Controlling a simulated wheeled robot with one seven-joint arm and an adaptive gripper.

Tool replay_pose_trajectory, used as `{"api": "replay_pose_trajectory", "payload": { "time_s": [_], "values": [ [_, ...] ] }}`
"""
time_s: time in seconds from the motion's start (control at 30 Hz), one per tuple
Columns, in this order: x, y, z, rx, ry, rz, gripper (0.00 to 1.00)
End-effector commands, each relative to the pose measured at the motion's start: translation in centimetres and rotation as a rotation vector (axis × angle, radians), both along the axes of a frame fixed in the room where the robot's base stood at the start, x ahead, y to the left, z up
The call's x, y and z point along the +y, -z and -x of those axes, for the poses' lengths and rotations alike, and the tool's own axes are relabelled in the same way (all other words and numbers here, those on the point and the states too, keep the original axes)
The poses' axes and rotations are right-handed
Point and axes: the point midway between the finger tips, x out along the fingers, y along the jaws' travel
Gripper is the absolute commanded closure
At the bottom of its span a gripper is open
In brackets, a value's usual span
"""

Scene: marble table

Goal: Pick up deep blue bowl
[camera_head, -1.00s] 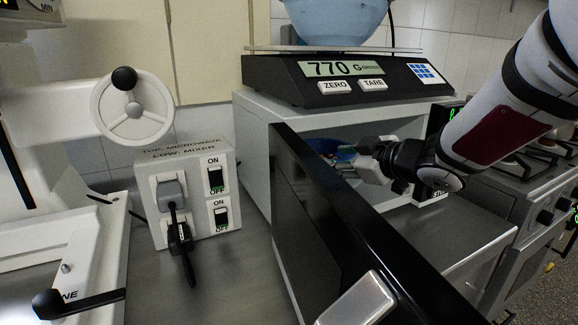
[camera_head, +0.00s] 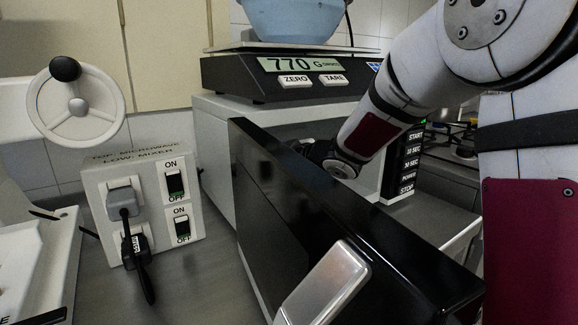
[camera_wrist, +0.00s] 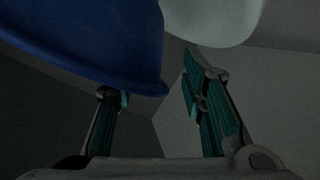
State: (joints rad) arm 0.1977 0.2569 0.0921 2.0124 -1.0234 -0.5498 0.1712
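A deep blue bowl (camera_wrist: 90,40) fills the upper left of the dark wrist view, its rim running down to the right. My gripper (camera_wrist: 158,78) is open, with its two teal-padded fingers apart. The bowl's lower right rim edge lies in the gap between the fingers and covers the left fingertip. The right finger stands clear to the right of the bowl. I cannot tell whether either finger touches it. In the head view, my arm reaches behind the open black door into the microwave (camera_head: 213,150), and the gripper and deep blue bowl are hidden there.
The microwave's open door (camera_head: 300,205) stands between the head camera and the gripper. A scale (camera_head: 290,80) reading 770 sits on top, bearing a light blue bowl (camera_head: 292,18). A switch box (camera_head: 150,205) stands left. A pale object (camera_wrist: 212,18) is above the right finger.

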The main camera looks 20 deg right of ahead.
Motion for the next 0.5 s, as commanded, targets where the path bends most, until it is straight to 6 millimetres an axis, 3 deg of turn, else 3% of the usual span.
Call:
{"api": "replay_pose_trajectory", "payload": {
  "time_s": [0.33,0.5],
  "values": [
    [0.33,0.17,-0.78,-0.001,0.000,0.000,0.63],
    [0.33,0.18,-0.77,-0.001,0.000,0.000,1.00]
  ]
}}
